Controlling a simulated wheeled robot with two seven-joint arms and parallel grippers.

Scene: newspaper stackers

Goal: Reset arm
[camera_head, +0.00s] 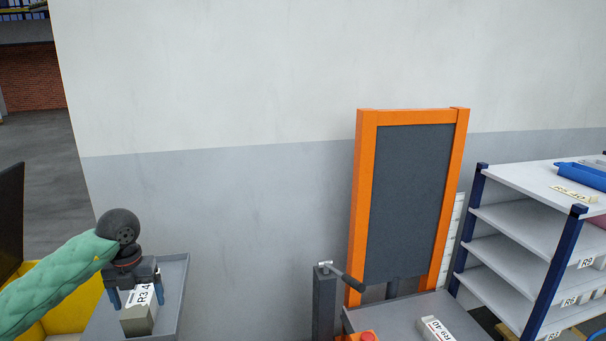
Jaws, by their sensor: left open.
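My left arm (55,272), in a green quilted sleeve, comes in from the left. My left gripper (137,298) points down with its blue-tipped fingers apart, one on each side of a grey block (139,320) with a white label that appears to read R3. The block is over a grey tray (176,300) at lower left; its lower end is cut by the picture edge. I cannot tell whether the fingers touch it. My right gripper is out of view.
An orange-framed dark board (410,200) stands against the wall. Below it, a grey surface (400,313) bears another labelled block (436,329). A blue-posted shelf rack (520,232) stands at right. A yellow bin (60,318) is at lower left.

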